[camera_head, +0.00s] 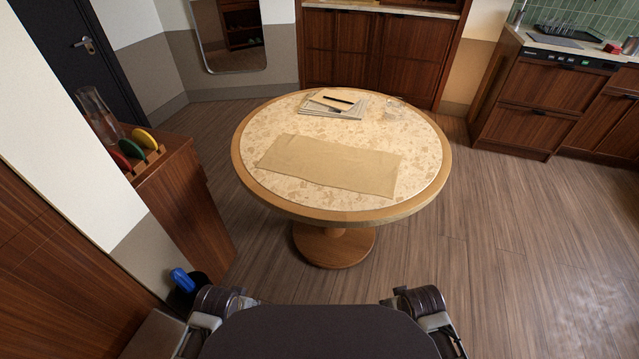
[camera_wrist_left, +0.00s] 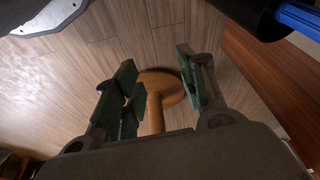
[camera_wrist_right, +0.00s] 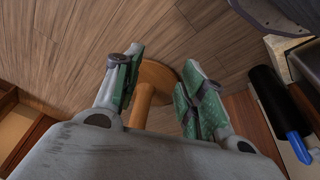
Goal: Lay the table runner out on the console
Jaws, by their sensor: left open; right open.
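The table runner (camera_head: 330,165) is a tan cloth lying flat across the near half of the round table (camera_head: 300,208). Its right end comes close to the table's right side. No gripper touches it. My left gripper (camera_wrist_left: 160,85) is open and empty in the left wrist view, with the floor and the table's round foot behind its fingers. My right gripper (camera_wrist_right: 155,85) is also open and empty, with the table's pedestal between its fingers in the right wrist view. In the head view only parts of my arms show at the bottom edge, well short of the table.
Papers with a dark pen (camera_head: 335,104) lie at the table's far side. A wooden cabinet (camera_head: 180,190) at left holds a glass carafe (camera_head: 98,115) and coloured discs in a rack. A bin with a blue item (camera_head: 182,280) stands below. Floor at right (camera_head: 520,240) is clear.

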